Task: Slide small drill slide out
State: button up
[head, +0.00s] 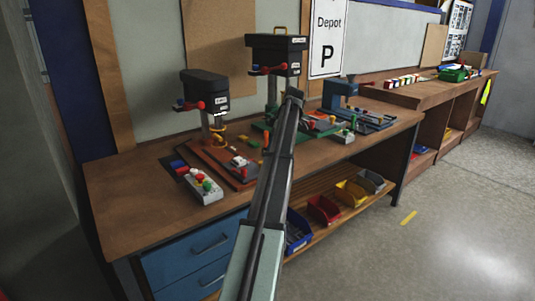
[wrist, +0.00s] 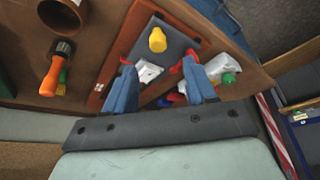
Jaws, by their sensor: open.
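The small drill (head: 205,92) stands at the left of the workbench, with a dark head, red-tipped handle and post. Its reddish-brown base (head: 212,155) lies below the head. In the wrist view, a dark grey plate with a yellow knob (wrist: 157,40), apparently the small drill's slide (wrist: 182,48), sits on the reddish-brown base (wrist: 116,60). A white part (wrist: 148,72) shows between the fingers. I cannot make out the gripper in the head view.
A taller drill (head: 275,52) and a blue machine (head: 340,88) stand farther right. An orange-handled tool (wrist: 54,72) lies near the base. Coloured bins (head: 324,208) fill the shelf below.

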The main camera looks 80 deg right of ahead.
jog(key=shift+v, duration=2.3)
